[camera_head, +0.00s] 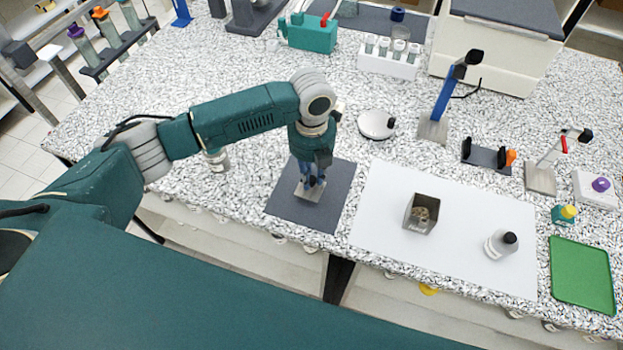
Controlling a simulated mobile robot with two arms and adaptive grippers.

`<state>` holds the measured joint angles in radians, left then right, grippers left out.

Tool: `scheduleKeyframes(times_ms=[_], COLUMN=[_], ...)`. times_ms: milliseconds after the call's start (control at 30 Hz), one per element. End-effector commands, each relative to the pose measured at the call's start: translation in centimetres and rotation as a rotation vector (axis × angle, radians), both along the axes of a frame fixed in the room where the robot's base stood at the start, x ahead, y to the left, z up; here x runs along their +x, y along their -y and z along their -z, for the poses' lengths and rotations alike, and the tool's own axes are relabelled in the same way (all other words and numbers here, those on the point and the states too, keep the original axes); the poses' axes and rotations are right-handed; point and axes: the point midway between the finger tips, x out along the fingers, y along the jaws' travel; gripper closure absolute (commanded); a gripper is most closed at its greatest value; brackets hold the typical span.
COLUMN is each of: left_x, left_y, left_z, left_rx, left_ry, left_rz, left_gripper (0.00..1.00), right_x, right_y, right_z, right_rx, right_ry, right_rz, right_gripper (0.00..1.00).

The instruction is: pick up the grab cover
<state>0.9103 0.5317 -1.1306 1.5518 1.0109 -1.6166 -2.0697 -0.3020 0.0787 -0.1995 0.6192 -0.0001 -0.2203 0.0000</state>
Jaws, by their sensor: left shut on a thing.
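My left gripper (311,186) points down over a dark grey mat (338,193) near the front edge of the bench. It is shut on a small light grey flat piece (306,195), which seems to be the grab cover. The fingers hide part of this piece, and I cannot tell whether it touches the mat. My right gripper is not in view.
A white sheet (383,205) to the right holds an open grey container (411,224) and a dark-capped bottle (501,244). A round white dish-like object (376,124) stands behind the mat. A green tray (582,275) lies far right.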

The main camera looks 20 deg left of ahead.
Motion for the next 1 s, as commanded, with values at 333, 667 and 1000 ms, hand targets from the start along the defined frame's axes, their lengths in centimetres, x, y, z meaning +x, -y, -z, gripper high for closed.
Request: scheduleKeyframes(times_ms=[333, 667, 1000], left_x=[0.2, 0.1, 0.0], left_y=[0.1, 0.1, 0.0], left_z=[-7.4, -16.2, -19.0], left_rx=[-0.002, -0.002, -0.001], left_ry=[0.009, 0.004, -0.001], left_rz=[0.004, 0.003, 0.001], left_gripper=[1.0, 1.0, 1.0], right_x=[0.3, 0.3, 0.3], right_y=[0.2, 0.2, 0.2], right_z=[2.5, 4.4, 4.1], right_rx=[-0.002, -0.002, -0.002], right_ry=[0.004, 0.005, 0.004], right_rz=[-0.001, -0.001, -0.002], right_gripper=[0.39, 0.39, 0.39])
